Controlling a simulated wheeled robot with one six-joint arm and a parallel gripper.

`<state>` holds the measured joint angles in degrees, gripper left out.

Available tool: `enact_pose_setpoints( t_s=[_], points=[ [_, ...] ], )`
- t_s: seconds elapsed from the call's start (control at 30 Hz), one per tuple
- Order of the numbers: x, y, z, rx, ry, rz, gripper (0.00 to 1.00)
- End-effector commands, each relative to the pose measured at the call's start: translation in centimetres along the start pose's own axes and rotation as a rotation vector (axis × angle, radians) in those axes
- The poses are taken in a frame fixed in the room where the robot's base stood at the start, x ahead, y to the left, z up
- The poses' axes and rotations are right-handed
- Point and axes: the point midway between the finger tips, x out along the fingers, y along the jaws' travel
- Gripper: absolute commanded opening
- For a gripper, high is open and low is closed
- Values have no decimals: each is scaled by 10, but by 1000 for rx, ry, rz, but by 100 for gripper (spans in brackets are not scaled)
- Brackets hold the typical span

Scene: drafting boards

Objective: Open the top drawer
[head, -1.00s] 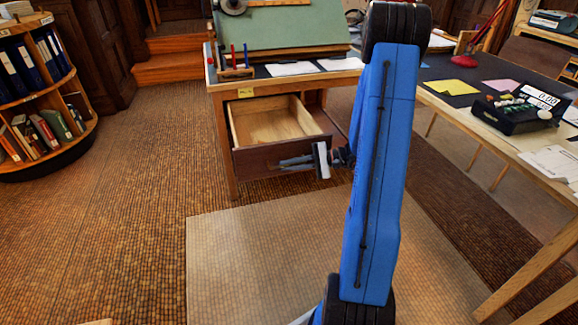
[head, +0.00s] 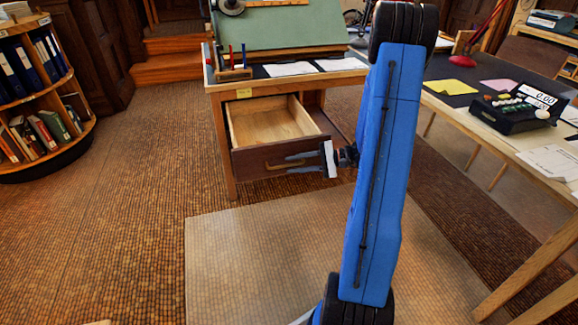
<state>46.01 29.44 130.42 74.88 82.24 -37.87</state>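The top drawer (head: 249,164) of the wooden drafting desk is pulled well out. Its pale inside (head: 268,122) shows and looks empty. Its dark brown front carries a handle (head: 271,166), seen just left of my fingertips. My gripper (head: 287,163) is in front of the drawer front, coming in from the right. Its two fingers are spread apart with a gap between them and hold nothing that I can see. Whether a fingertip still touches the handle is too small to tell.
My blue arm hides the desk's right side. A drafting board (head: 285,25) and papers lie on the desk top. A second table (head: 550,185) with a black device (head: 515,113) stands at right. A round bookshelf (head: 75,135) is at left. The floor before the desk is clear.

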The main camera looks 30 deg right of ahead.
Motion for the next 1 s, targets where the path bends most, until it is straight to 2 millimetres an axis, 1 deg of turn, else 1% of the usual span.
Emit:
enact_pose_setpoints(
  t_s=[0.03,0.1,0.5,0.6,0.8,1.0],
  points=[
    [-11,0,-1,0,4,-2,28],
    [-24,-1,-1,-1,3,-3,28],
    [-102,0,-1,-1,3,-2,28],
    [-119,0,-1,-1,4,-1,28],
    [-141,0,-1,0,3,-1,28],
    [-147,0,0,0,1,0,28]
  ],
)
